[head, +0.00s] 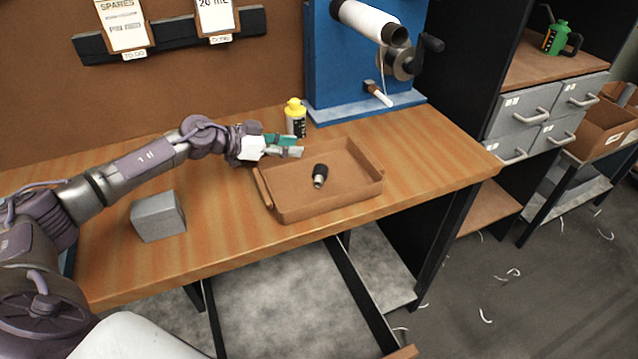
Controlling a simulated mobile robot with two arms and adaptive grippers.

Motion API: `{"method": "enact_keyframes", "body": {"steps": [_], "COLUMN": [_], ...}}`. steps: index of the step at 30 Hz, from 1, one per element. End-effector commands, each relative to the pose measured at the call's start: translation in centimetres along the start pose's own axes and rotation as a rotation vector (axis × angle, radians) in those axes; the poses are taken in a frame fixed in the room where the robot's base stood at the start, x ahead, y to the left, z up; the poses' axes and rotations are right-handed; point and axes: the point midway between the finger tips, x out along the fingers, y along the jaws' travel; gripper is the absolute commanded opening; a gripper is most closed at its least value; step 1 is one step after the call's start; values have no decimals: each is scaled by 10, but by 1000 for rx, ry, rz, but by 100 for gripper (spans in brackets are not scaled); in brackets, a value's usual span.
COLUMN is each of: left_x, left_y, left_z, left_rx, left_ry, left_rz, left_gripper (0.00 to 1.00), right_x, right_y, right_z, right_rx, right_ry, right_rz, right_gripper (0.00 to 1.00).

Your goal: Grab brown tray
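The brown tray (330,202) lies on the wooden workbench, with raised walls and a handle at its left and right ends. A small black part with a light tip (320,175) lies inside it. My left gripper (297,146) reaches in from the left at the tray's back left corner. Its teal and grey fingers look apart, with nothing seen between them. I cannot tell whether it touches the tray's rim. My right gripper is not in view.
A yellow-capped bottle (295,118) stands just behind my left gripper. A grey block (158,216) sits on the bench (225,235) at left. A blue winding stand (345,70) with a white spool (368,20) stands behind the tray. The bench right of the tray is clear.

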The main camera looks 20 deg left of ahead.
Motion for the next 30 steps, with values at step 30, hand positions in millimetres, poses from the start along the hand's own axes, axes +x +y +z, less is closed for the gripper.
{"method": "enact_keyframes", "body": {"steps": [30], "left_x": [30], "left_y": [0], "left_z": [0], "left_rx": [-2], "left_ry": [3], "left_rz": [0], "left_gripper": [0], "right_x": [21], "right_y": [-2], "right_z": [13], "right_rx": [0], "right_ry": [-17], "right_rz": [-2], "right_gripper": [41]}}
